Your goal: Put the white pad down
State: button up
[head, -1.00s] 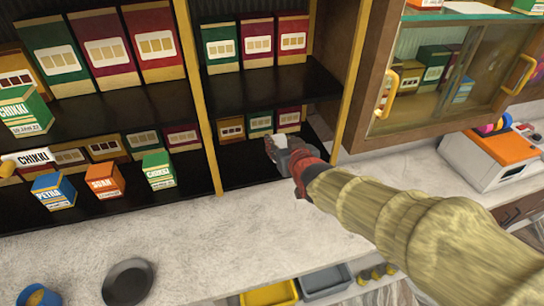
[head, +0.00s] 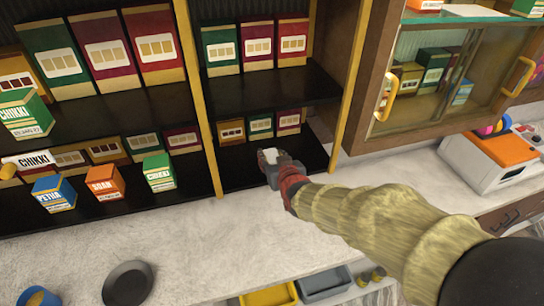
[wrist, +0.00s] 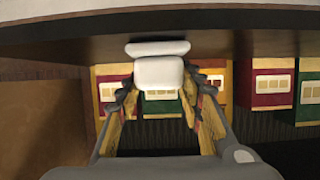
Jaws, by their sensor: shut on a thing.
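My gripper (head: 272,166) is shut on the white pad (head: 268,155), in the lower right shelf bay in the head view. The pad shows at the fingertips, in front of several small boxes at the back of the bay. In the wrist view the gripper's fingers (wrist: 158,105) are on both sides of the white pad (wrist: 158,72). A wider white part shows at the pad's far end. I cannot tell whether the pad touches the shelf board (head: 240,176).
Small boxes (head: 260,125) line the back of the bay. A yellow upright (head: 206,130) stands left of my gripper, and a wooden post (head: 352,90) stands to the right. The counter (head: 200,245) in front is mostly clear, with a dark round dish (head: 128,284).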

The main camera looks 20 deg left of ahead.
jog(key=o, duration=1.1)
jog(key=shift+o, duration=0.2)
jog(key=shift+r, duration=0.1)
jog(key=shift+s+d+r, duration=0.1)
jog(key=shift+s+d, duration=0.05)
jog(key=v, duration=1.1)
jog(key=shift+s+d, duration=0.15)
jog(key=shift+s, duration=0.15)
